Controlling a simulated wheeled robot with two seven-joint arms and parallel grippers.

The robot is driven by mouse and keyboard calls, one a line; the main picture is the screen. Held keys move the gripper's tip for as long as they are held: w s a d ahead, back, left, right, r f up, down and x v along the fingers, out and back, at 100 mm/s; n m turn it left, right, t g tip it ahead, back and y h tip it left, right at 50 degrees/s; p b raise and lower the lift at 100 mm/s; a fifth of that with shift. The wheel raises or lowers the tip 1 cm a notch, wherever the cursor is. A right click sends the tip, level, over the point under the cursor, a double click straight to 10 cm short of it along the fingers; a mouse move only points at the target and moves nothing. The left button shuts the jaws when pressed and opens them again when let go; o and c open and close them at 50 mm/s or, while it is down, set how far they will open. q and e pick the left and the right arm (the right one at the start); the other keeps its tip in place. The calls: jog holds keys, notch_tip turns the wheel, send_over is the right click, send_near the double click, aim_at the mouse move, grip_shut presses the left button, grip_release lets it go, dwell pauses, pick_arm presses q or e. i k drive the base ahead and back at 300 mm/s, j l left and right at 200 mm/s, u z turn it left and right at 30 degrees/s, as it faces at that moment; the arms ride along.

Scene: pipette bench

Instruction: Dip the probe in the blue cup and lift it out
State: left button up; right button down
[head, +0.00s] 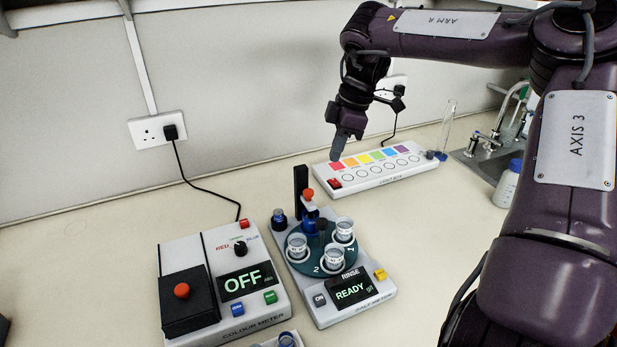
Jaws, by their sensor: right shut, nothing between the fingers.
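The salt meter (325,315) stands on the bench with a dark round turntable (312,266) that carries several clear cups, one of them at the front (334,257). A black post (300,185) rises behind the turntable. A blue part with an orange-red knob (308,194) is on it, over the back of the turntable. The probe tip and any blue cup beneath it are too small and covered to make out. My right gripper (338,149) is shut and empty, pointing down above and behind the meter, apart from it. My left gripper is not in view.
The colour meter (228,312) stands left of the salt meter, its screen reading OFF. The salt meter's screen (350,290) reads RINSE READY. A light box (375,172) lies behind. A glass cylinder (446,125), a sink and a blue-capped bottle (507,184) are at right.

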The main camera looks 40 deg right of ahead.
aim_at(308, 207)
jog(key=k, duration=1.5)
